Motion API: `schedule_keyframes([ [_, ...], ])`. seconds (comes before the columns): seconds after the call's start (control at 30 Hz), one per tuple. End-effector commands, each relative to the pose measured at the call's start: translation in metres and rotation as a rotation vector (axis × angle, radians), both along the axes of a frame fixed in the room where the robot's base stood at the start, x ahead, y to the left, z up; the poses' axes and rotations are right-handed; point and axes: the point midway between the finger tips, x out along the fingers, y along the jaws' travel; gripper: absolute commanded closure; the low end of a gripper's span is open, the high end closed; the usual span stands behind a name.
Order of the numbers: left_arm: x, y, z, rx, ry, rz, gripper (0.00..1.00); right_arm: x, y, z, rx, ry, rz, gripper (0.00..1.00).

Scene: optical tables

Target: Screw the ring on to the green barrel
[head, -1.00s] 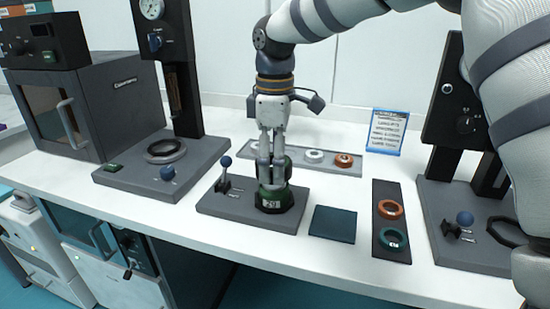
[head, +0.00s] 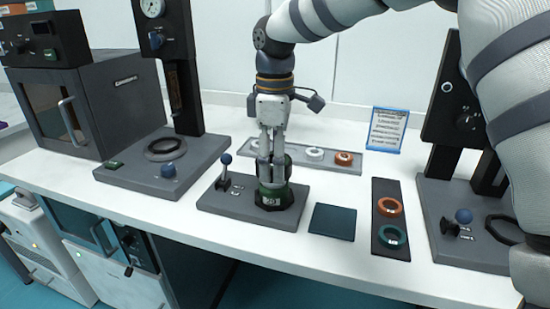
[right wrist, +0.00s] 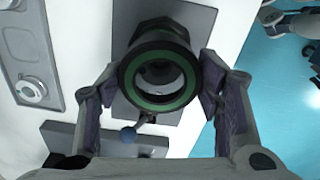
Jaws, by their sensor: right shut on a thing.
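The green barrel (head: 273,196) stands upright on a dark grey base plate (head: 228,207) with a small label on its front. My right gripper (head: 273,178) points down over it and is shut on its upper part. In the right wrist view, the barrel's round green rim (right wrist: 160,100) with a clear centre lies between the two finger pads. A wider black part shows behind it. An orange ring (head: 390,206) and a teal ring (head: 393,235) lie on a black board (head: 387,219). Which ring belongs to the barrel cannot be told. My left gripper is out of view.
A grey tray (head: 328,166) behind holds a white ring (head: 315,154) and another orange ring (head: 344,158). A blue-knobbed lever (head: 225,172) stands left of the barrel. A teal mat (head: 332,222) lies to the right. Tall instruments stand on both sides.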

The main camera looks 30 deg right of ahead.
Motion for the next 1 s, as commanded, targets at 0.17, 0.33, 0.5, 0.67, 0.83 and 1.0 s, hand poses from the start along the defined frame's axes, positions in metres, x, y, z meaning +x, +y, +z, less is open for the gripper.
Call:
schedule_keyframes([
  [0.17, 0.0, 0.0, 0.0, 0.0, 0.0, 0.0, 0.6, 0.0, 0.0, -0.003, 0.001, 0.001, 0.0, 0.64],
  [0.33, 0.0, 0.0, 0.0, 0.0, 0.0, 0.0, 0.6, 0.0, 0.0, -0.007, 0.0, 0.0, 0.0, 0.64],
  [0.5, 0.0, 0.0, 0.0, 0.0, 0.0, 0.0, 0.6, 0.0, 0.0, -0.01, 0.0, 0.001, 0.0, 0.64],
  [0.67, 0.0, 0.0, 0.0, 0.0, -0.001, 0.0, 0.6, 0.0, 0.0, -0.013, 0.0, 0.001, 0.0, 0.64],
  [0.83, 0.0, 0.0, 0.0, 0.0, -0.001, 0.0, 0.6, 0.0, 0.0, -0.016, 0.0, 0.0, 0.0, 0.64],
  [1.0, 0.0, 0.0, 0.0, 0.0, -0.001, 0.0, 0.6, 0.0, 0.0, -0.016, 0.0, 0.0, 0.0, 0.64],
])
